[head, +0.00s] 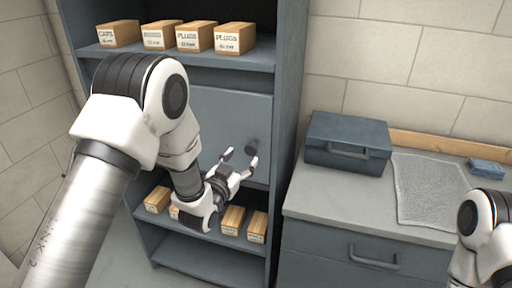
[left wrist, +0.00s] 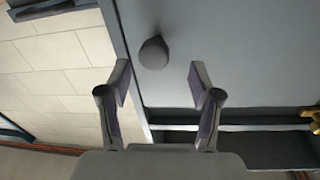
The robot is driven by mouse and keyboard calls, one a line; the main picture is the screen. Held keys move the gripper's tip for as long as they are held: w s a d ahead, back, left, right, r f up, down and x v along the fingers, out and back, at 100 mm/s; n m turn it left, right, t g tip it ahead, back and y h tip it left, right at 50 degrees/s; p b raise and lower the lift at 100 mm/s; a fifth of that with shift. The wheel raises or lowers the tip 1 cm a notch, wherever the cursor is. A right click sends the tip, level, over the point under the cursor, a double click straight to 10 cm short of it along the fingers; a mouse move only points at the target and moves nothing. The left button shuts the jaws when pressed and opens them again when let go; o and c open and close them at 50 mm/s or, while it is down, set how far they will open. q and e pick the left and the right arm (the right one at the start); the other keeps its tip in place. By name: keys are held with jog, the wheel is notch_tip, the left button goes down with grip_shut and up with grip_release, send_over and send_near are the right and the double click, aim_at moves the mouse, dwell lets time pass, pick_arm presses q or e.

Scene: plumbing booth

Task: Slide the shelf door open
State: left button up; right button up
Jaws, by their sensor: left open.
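The grey shelf door (head: 232,108) is a flat panel across the middle of the shelf unit, partly hidden by my left arm. A dark round knob (head: 252,145) sticks out near its right edge. My left gripper (head: 241,159) is open and empty in front of the door, by the knob. In the left wrist view the knob (left wrist: 153,53) shows beyond the fingertips of the gripper (left wrist: 158,80), within the gap between them and nearer one finger. No contact with the knob is visible. My right arm shows at the lower right, but its gripper is out of view.
Labelled boxes (head: 195,37) stand on the shelf above the door, and more boxes (head: 232,220) stand below it. To the right, a grey counter (head: 310,208) carries a dark toolbox (head: 347,142), a grey mat (head: 430,190) and a small blue item (head: 486,167).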

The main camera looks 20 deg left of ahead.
aim_at(246, 151)
pick_arm(q)
jog(key=w, duration=0.1)
jog(key=w+d, duration=0.1)
jog(key=w, duration=0.1)
jog(key=w+p, duration=0.1)
jog(key=shift+w+d+r, duration=0.2)
jog(key=shift+w+d, duration=0.05)
jog(key=shift+d, duration=0.15)
jog(key=shift+w, duration=0.2)
jog(key=shift+a+f, duration=0.15)
jog(key=shift+a, duration=0.15)
jog(key=shift+d, duration=0.1)
grip_shut()
jog(key=shift+a, duration=0.5)
jog(key=w+a+b, duration=0.1)
jog(key=a+b, duration=0.1)
jog(key=a, duration=2.3)
jog(key=shift+a, duration=0.4)
grip_release()
